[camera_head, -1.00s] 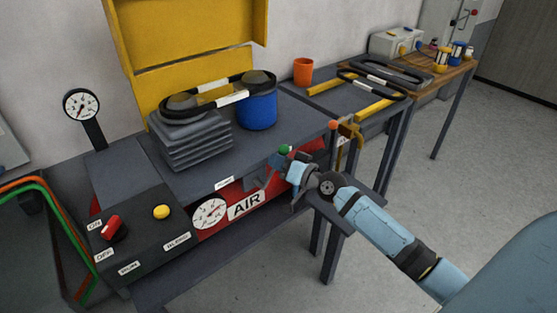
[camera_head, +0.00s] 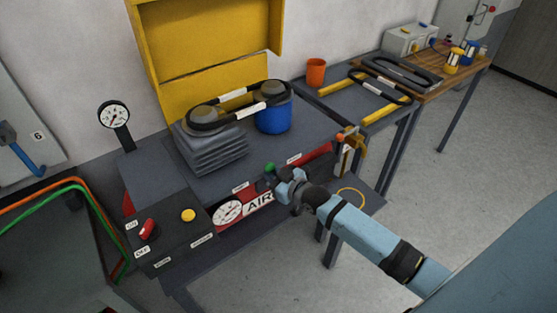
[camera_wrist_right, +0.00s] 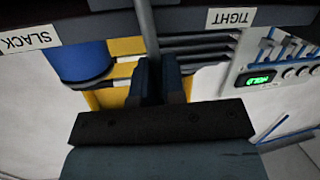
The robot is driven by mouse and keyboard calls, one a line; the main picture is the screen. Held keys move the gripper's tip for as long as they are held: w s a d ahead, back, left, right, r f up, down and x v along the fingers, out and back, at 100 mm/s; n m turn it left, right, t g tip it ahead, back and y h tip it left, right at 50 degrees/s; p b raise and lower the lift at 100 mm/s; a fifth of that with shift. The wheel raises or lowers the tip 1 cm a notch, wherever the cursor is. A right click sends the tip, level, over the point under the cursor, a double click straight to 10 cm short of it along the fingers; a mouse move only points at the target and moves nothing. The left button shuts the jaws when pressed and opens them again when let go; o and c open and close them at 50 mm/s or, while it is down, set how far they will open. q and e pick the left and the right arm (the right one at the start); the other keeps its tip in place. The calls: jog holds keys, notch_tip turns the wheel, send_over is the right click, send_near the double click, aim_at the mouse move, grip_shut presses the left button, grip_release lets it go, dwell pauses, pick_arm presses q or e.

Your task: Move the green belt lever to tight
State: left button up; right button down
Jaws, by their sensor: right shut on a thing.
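The green-knobbed belt lever (camera_head: 270,168) stands at the front edge of the dark bench. My right gripper (camera_head: 283,181) is shut on it, just below the knob. In the right wrist view my gripper fingers (camera_wrist_right: 158,78) close around the thin grey lever shaft (camera_wrist_right: 147,28), which sits roughly midway between the SLACK label (camera_wrist_right: 28,40) and the TIGHT label (camera_wrist_right: 232,17). In the head view a white label (camera_head: 240,187) lies left of the lever and another (camera_head: 294,160) right of it. My left gripper is not in view.
A black belt (camera_head: 215,119) lies over a grey stack (camera_head: 212,148) and blue drum (camera_head: 273,118). A control box (camera_head: 165,235) is at front left. An orange-knobbed part (camera_head: 341,137) stands right of the lever. Open floor lies to the right.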

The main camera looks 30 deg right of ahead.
jog(key=shift+w+a+r+n+p, duration=0.1)
jog(key=shift+a+r+n+p, duration=0.1)
jog(key=shift+r, duration=0.25)
jog(key=shift+w+a+r+n+p, duration=0.1)
jog(key=shift+a+r+n+p, duration=0.1)
jog(key=shift+r, duration=0.2)
jog(key=shift+s+a+f+n+h+p, duration=0.1)
jog(key=shift+a+f+n+h+p, duration=0.15)
jog(key=shift+a+f+n+p, duration=0.25)
jog(key=shift+w+a+f+n+h+p, duration=0.1)
jog(key=shift+a+f+n+h+p, duration=0.1)
jog(key=shift+a+n+p, duration=0.3)
jog(key=shift+s+a+f+n+h+p, duration=0.1)
jog(key=shift+a+f+n+h+p, duration=0.2)
jog(key=shift+a+n, duration=0.3)
jog(key=shift+f, duration=0.1)
jog(key=c, duration=1.2)
grip_release()
jog(key=shift+s+a+f, duration=0.1)
jog(key=shift+s+a, duration=0.05)
jog(key=shift+a, duration=0.05)
